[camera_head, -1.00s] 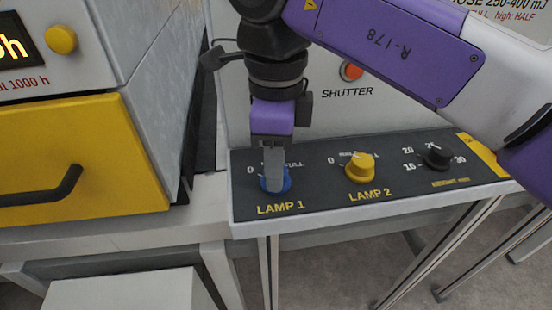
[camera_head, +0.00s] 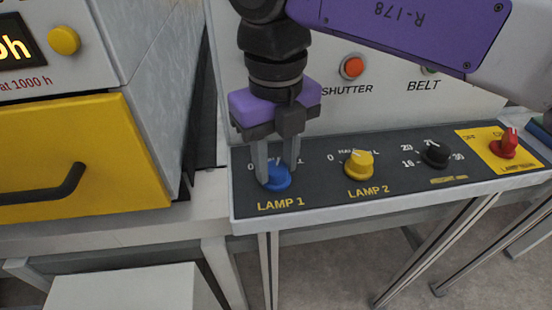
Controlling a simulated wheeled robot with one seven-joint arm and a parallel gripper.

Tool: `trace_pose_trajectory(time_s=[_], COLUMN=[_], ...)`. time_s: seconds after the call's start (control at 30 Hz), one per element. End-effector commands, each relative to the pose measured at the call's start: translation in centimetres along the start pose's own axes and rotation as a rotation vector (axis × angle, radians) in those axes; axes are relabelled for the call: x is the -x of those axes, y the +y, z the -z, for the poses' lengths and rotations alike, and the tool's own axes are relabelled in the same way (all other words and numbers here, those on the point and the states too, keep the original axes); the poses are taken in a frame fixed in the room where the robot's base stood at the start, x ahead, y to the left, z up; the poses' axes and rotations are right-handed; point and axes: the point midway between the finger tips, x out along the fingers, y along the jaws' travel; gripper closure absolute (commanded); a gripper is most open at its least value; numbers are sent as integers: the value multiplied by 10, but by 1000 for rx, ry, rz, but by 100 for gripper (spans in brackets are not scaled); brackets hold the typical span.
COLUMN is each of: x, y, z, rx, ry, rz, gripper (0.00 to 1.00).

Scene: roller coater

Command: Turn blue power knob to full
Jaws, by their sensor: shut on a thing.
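The blue knob (camera_head: 277,179) sits on the dark sloped control panel (camera_head: 317,182) above the label LAMP 1. Its scale shows a 0 at the left and part of FULL at the right; my fingers hide some of the lettering. A pale pointer mark shows near the knob's top, between the fingers. My gripper (camera_head: 276,172) comes down from above with one grey finger at each side of the knob, shut on it.
Right of it on the panel are the yellow LAMP 2 knob (camera_head: 359,165), a black knob (camera_head: 436,155) and a red switch (camera_head: 505,144) on a yellow plate. An orange SHUTTER button (camera_head: 352,67) is behind. A yellow drawer (camera_head: 105,145) with a dark handle stands left.

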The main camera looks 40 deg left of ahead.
Motion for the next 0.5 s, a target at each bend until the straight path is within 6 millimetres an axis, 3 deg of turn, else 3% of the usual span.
trace_pose_trajectory(time_s=[0.5], x=[2], y=[0], z=[-1], rx=[-329], ry=[-5], rz=[1], gripper=[100])
